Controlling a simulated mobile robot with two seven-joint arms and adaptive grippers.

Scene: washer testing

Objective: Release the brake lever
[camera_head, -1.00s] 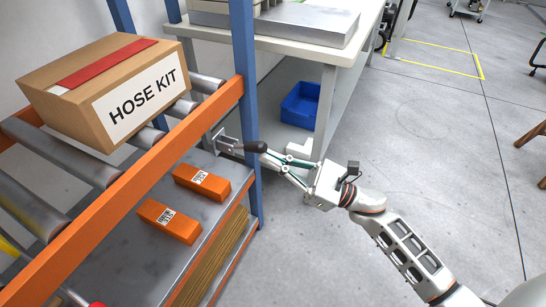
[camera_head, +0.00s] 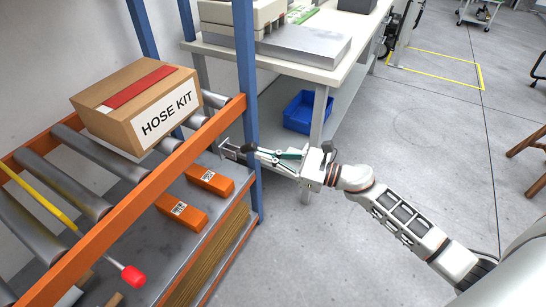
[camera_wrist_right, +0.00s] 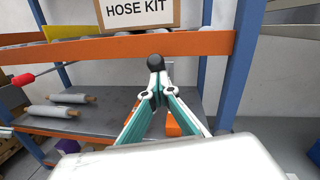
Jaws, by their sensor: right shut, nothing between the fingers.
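A short lever with a black knob (camera_head: 248,149) sticks out from a metal bracket (camera_head: 230,152) beside the blue rack post. My right gripper (camera_head: 262,153) is shut, its fingertips at the knob; whether they touch it is unclear. In the right wrist view the knob (camera_wrist_right: 155,61) shows just beyond the closed tips (camera_wrist_right: 155,80). Which one is the brake lever is not marked. My left gripper is not visible.
A HOSE KIT box (camera_head: 140,108) rests on rollers behind an orange rail (camera_head: 150,190). Two orange boxes (camera_head: 180,214) lie on the shelf below. A blue post (camera_head: 246,80) stands close to my gripper. A blue bin (camera_head: 303,110) is under the bench. Right floor is open.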

